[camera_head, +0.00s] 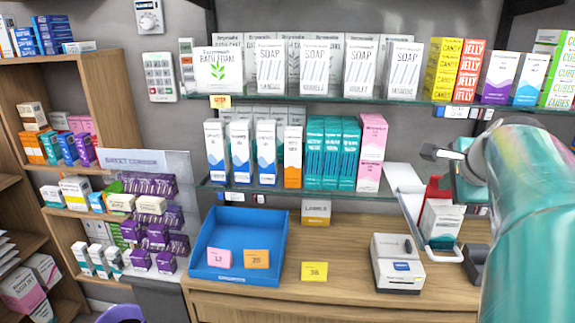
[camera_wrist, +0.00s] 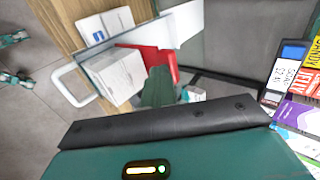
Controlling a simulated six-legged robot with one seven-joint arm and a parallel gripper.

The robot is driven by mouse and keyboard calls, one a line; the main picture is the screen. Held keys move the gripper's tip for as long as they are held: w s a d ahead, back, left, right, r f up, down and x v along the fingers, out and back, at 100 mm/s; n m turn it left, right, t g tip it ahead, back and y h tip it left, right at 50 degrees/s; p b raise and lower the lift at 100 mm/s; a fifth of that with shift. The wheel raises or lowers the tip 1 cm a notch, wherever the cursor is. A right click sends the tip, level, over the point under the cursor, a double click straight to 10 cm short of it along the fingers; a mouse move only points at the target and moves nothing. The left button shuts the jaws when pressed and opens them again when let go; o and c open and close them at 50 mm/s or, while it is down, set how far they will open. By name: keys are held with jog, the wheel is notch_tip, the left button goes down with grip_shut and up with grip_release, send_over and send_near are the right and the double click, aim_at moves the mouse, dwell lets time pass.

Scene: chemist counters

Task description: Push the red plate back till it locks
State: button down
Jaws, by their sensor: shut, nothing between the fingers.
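In the wrist view the red plate (camera_wrist: 158,60) shows between the white carton (camera_wrist: 122,75) and my gripper (camera_wrist: 159,74). My gripper is shut and empty, its teal fingers close to the red plate; I cannot tell if they touch it. In the head view my arm covers part of this spot. The carton sits in a narrow holder with a white loop handle (camera_head: 441,255) at its front. Any lock is not visible.
A white card device (camera_head: 398,265) stands left of the holder. A blue tray (camera_head: 238,222) with two notes sits further left. A glass shelf (camera_head: 290,188) of cartons runs above the counter, and a sloping white panel (camera_head: 405,182) stands beside the red plate.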

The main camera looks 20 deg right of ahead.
jog(key=w+d, duration=0.4)
jog(key=w, duration=0.4)
jog(key=shift+d, duration=0.35)
